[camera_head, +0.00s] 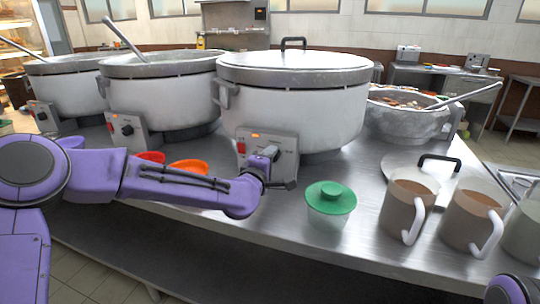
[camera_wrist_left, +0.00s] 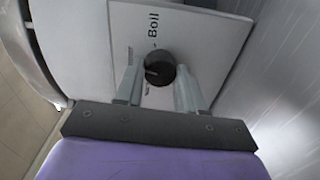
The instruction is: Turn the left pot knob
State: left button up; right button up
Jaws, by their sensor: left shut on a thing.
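Three white stockpots stand in a row: left pot (camera_head: 66,88), middle pot (camera_head: 165,103) and lidded right pot (camera_head: 300,112). The left pot's control box (camera_head: 44,117) and the middle pot's knob (camera_head: 127,130) have no gripper at them. My left gripper (camera_head: 271,154) is at the right pot's control panel (camera_head: 285,143). In the left wrist view, its two fingers (camera_wrist_left: 157,75) are shut on a round black knob (camera_wrist_left: 160,68), one on each side. The panel there reads "Boil". In the head view this knob is mostly hidden by the gripper. My right gripper is out of view.
A green-lidded cup (camera_head: 331,198) stands right of my left gripper. Brown-filled pitchers (camera_head: 407,208) stand further right. Orange bowls (camera_head: 188,165) sit behind my left arm. A large metal bowl (camera_head: 405,122) is behind. The steel counter (camera_head: 270,235) is bare in front.

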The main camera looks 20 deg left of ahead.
pick_arm(q)
jog(key=shift+m+y+p, duration=0.3)
jog(key=shift+m+p, duration=1.6)
jog(key=shift+m, duration=3.4)
jog(key=shift+f, duration=0.1)
jog(key=o, duration=1)
jog(key=shift+o, duration=0.2)
jog(key=s, duration=1)
jog(key=shift+s+r+b, duration=0.2)
jog(key=shift+s+b, duration=0.1)
jog(key=shift+b, duration=0.1)
jog(key=shift+d+f, duration=0.1)
